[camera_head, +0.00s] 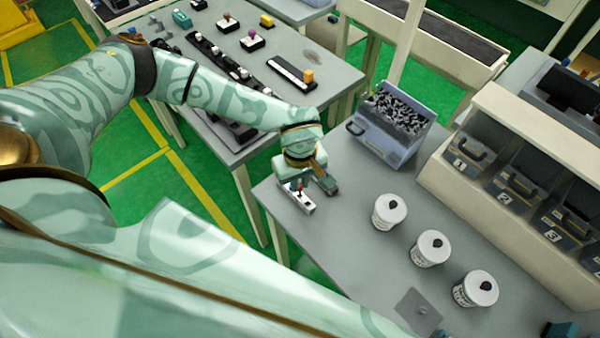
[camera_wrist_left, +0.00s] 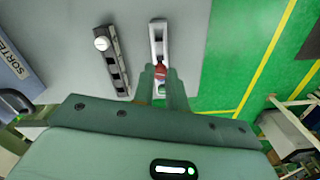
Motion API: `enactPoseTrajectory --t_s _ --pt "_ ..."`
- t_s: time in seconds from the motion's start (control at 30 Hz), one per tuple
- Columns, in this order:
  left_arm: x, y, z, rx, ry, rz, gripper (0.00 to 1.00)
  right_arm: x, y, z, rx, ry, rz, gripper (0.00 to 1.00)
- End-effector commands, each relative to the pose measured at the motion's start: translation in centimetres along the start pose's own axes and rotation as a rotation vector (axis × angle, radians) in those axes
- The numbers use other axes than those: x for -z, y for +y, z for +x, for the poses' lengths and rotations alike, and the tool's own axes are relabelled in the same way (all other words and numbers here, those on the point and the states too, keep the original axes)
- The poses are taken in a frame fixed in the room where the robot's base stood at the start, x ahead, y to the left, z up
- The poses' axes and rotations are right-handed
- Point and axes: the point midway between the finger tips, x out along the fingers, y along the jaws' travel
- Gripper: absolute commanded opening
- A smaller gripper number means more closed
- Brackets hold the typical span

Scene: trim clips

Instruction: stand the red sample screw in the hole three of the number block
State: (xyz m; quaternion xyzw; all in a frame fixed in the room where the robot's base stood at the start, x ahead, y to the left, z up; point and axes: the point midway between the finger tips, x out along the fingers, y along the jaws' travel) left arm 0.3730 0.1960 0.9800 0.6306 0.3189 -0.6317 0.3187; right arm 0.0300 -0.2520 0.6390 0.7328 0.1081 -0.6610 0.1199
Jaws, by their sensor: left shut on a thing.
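The red sample screw (camera_wrist_left: 160,69) shows between my left gripper's fingertips (camera_wrist_left: 161,77) in the left wrist view, over the near end of a narrow light block (camera_wrist_left: 158,35). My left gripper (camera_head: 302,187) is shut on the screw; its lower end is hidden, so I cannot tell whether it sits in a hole. The light block (camera_head: 303,207) also shows in the head view. Beside it lies a dark bar (camera_wrist_left: 115,72) with pale marks and a white round-headed piece (camera_wrist_left: 102,43). I cannot read numbers on either, so which is the number block is unclear. My right gripper is not in view.
Three white lidded cans (camera_head: 388,212) (camera_head: 431,249) (camera_head: 474,290) stand right of the gripper. A bin of dark pieces (camera_head: 389,143) stands behind, with numbered bins (camera_head: 460,160) at the right. A small grey plate (camera_head: 413,305) lies in front. The table's left edge is close.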

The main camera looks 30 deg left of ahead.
Motion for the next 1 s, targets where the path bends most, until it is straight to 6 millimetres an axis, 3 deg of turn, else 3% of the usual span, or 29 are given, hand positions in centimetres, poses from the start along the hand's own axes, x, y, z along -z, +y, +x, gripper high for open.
enactPoseTrajectory --t_s 1.0 --pt "0.0 0.0 2.5 0.000 0.000 0.000 0.00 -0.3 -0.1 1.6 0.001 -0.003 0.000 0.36"
